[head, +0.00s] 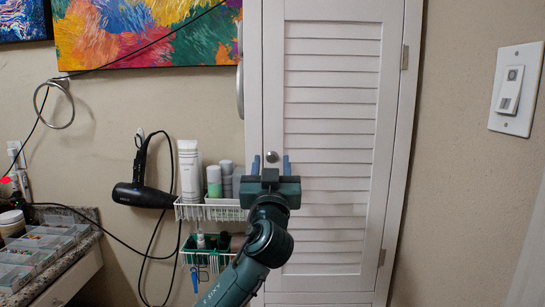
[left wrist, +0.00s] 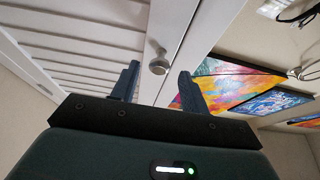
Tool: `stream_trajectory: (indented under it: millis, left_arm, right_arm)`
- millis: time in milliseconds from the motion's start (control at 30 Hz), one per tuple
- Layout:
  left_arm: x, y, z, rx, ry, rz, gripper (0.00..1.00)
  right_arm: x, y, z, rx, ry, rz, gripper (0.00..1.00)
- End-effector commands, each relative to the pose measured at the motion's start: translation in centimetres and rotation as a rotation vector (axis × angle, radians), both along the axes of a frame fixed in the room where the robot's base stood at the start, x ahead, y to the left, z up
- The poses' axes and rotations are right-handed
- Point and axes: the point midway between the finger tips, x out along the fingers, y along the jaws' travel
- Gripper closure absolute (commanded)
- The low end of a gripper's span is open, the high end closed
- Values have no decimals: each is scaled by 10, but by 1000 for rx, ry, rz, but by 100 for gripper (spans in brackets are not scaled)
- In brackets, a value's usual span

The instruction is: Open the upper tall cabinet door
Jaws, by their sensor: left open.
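The upper tall cabinet door (head: 333,115) is white with louvred slats and stands shut in its frame. It also shows in the left wrist view (left wrist: 75,45). Its round metal knob (head: 271,157) is near the door's left edge. My left gripper (head: 271,163) is open in front of the door, and in the head view the knob shows between its two blue fingertips. In the left wrist view the knob (left wrist: 158,62) also appears between the fingers, near their tips. I cannot tell whether a finger touches it. My right gripper is in neither view.
A white wire rack (head: 212,212) with bottles hangs on the wall left of the cabinet, close to my left arm. A black hair dryer (head: 146,194) hangs beside it. A counter with trays (head: 40,252) is at lower left. Hinges (head: 404,57) are on the door's right side.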

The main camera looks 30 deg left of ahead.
Motion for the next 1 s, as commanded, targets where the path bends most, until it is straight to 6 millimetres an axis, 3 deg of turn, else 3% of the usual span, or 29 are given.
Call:
stream_trajectory:
  millis: [200, 500, 1000]
  left_arm:
    - [15, 8, 7, 1, 2, -1, 55]
    - [16, 9, 7, 1, 2, -1, 55]
    - [16, 9, 7, 1, 2, -1, 96]
  right_arm:
    - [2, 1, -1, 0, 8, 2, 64]
    - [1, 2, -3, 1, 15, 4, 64]
    - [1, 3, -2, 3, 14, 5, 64]
